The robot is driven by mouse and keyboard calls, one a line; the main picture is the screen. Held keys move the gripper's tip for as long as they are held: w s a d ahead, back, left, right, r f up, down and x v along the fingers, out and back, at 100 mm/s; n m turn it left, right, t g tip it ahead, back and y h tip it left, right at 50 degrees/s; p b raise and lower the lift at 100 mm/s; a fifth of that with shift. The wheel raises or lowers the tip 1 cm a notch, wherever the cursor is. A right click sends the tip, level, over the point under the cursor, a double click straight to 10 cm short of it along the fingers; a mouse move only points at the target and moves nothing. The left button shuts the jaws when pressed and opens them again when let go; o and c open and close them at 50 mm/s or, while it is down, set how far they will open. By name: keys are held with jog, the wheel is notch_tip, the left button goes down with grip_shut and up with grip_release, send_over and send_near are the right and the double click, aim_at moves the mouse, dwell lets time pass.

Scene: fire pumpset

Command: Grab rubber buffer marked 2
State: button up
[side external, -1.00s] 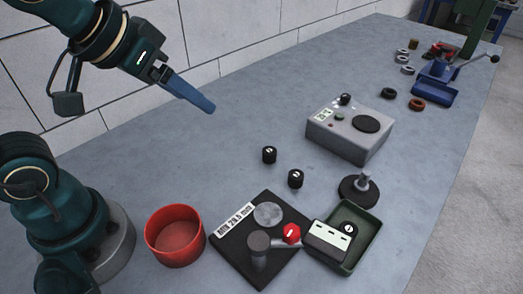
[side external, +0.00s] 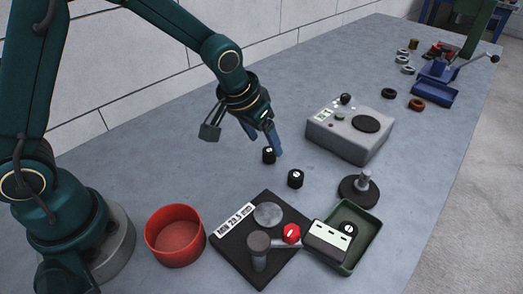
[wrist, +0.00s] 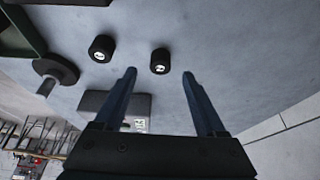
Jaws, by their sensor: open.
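Two black rubber buffers with white marks on top stand upright on the bench. The farther buffer (side external: 269,156) is close to the fingertips of my gripper (side external: 266,143); the nearer buffer (side external: 295,179) is to the right and nearer the camera. A third small black piece (side external: 348,230) lies in the green tray. In the wrist view my gripper (wrist: 159,74) is open and empty, with one buffer (wrist: 160,61) ahead, centred between the fingertips, and the other (wrist: 102,48) off to the left. The marks are too small to read surely.
A grey device with a dark round plate (side external: 345,132) stands right of the gripper. A round black stand (side external: 358,190), the green tray (side external: 372,222), a black gauge plate (side external: 235,258) and a red bowl (side external: 150,240) are nearer the camera. The bench at the back left is clear.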

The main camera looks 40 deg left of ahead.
aim_at(269, 151)
jog(key=shift+x, duration=2.15)
grip_shut()
jog(key=shift+r, duration=0.1)
